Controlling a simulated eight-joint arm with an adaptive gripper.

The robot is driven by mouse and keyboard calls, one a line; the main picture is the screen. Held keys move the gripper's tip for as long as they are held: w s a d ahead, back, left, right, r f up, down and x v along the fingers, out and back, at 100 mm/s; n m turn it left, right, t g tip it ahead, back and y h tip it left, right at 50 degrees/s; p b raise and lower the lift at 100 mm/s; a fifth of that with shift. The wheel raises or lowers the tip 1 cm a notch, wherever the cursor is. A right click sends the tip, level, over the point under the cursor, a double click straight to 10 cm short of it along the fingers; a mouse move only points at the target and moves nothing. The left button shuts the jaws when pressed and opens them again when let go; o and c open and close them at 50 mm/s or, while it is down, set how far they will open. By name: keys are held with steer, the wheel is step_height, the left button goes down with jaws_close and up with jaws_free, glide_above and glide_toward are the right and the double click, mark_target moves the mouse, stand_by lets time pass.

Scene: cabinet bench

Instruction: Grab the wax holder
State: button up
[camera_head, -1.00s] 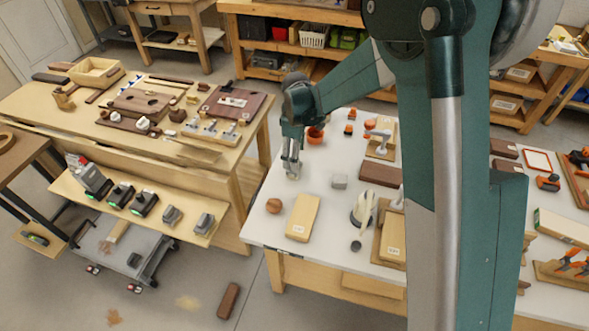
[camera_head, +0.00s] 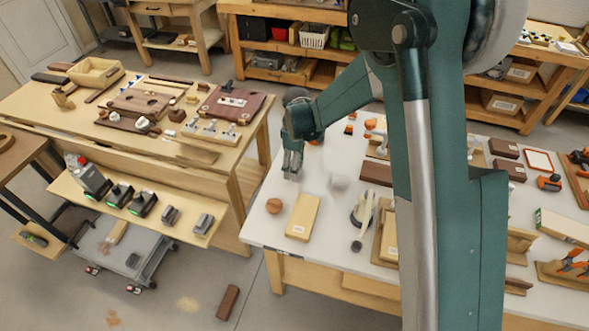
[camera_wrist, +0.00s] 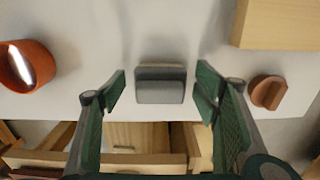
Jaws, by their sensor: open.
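No label marks the wax holder; a small grey block with a raised back part (camera_wrist: 160,85) is the likeliest match. In the wrist view it is centred between the fingers, with clear gaps on both sides. I cannot tell how high the fingertips are above the table.
An orange cup (camera_wrist: 27,66) stands left of the block in the wrist view. A brown round piece (camera_wrist: 268,92) and a light wood block (camera_wrist: 278,24) lie to the right; the wood block is also in the head view (camera_head: 302,216). The white table's edge (camera_wrist: 50,112) is close.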

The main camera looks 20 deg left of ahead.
steer(key=c, duration=1)
steer(key=shift+c, duration=0.2)
steer(key=shift+r+p, duration=0.7)
steer(key=shift+r, duration=4.3)
